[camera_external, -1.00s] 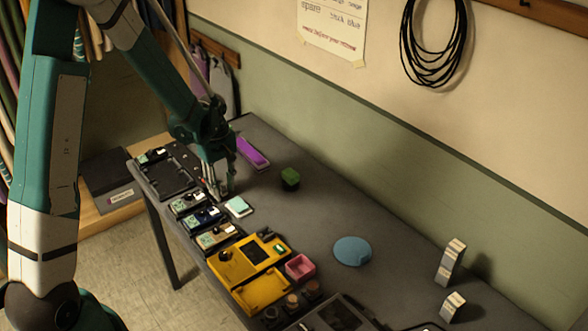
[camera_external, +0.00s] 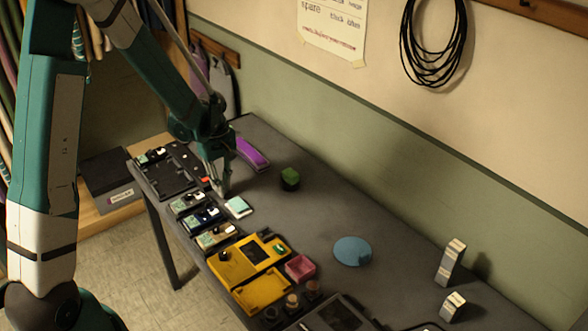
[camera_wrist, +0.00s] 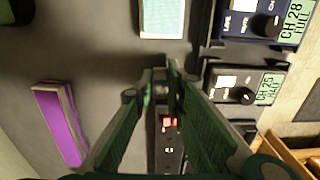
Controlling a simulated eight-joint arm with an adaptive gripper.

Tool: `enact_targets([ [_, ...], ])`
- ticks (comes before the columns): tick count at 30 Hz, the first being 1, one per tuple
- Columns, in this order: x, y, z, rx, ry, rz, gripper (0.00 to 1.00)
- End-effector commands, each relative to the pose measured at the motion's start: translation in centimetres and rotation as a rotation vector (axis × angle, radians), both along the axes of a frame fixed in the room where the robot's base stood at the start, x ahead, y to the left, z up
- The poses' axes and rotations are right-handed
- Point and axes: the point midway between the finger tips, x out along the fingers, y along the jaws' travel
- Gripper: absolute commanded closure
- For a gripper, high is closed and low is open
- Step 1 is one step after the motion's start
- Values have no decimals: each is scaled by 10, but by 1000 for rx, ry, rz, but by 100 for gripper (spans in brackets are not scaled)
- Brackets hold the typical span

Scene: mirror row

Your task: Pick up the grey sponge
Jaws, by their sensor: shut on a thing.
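My gripper (camera_external: 221,186) is low over the table's left part, beside the row of small devices. In the wrist view its two green fingers (camera_wrist: 160,80) have come close together on a small grey piece (camera_wrist: 160,90), which I take to be the grey sponge. Only a narrow bit of it shows between the fingertips. In the external view the fingers hide it. I cannot tell whether it still touches the table.
A pale teal pad (camera_external: 238,206) lies just right of the gripper. A purple bar (camera_external: 252,154) and a green block (camera_external: 290,178) are behind it. Devices (camera_external: 201,217) line the front edge. A blue disc (camera_external: 352,251) lies farther right.

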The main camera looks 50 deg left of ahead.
Motion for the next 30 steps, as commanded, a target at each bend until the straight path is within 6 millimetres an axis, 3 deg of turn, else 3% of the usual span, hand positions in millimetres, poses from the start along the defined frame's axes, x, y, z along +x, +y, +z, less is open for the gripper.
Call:
enact_targets([
  [19, 0, 0, 76, 0, 0, 0, 95],
  [30, 0, 0, 93, 0, 0, 0, 95],
])
